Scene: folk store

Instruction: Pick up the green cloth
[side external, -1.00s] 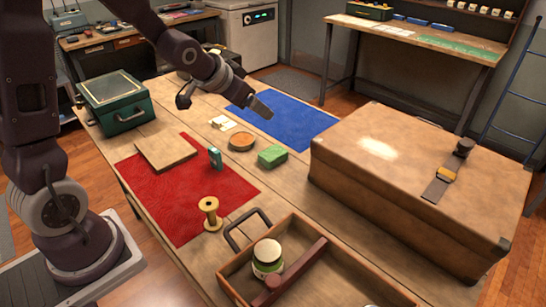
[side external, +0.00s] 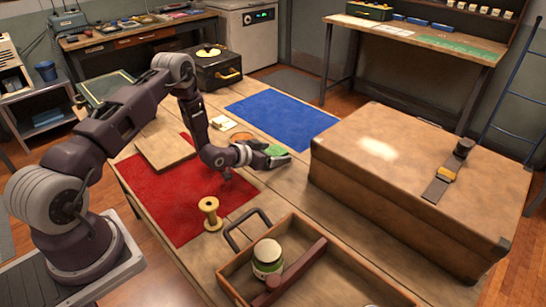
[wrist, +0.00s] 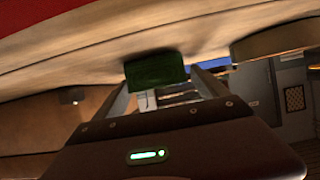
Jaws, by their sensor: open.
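The green cloth (side external: 276,150) is a small folded block on the wooden table, left of the brown suitcase. My gripper (side external: 268,159) is low over the table, right at the cloth and partly covering it in the side view. In the wrist view the cloth (wrist: 156,69) sits ahead between my two fingers (wrist: 163,80), which are apart. I cannot tell whether either finger touches it. The cloth still appears to rest on the tabletop.
The large suitcase (side external: 400,170) stands close on the right. A round brown dish (side external: 241,137) is just beyond my gripper, and shows in the wrist view (wrist: 285,38). A wooden spool (side external: 209,212) and an open tray (side external: 232,286) are nearer. A blue mat (side external: 285,115) lies behind.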

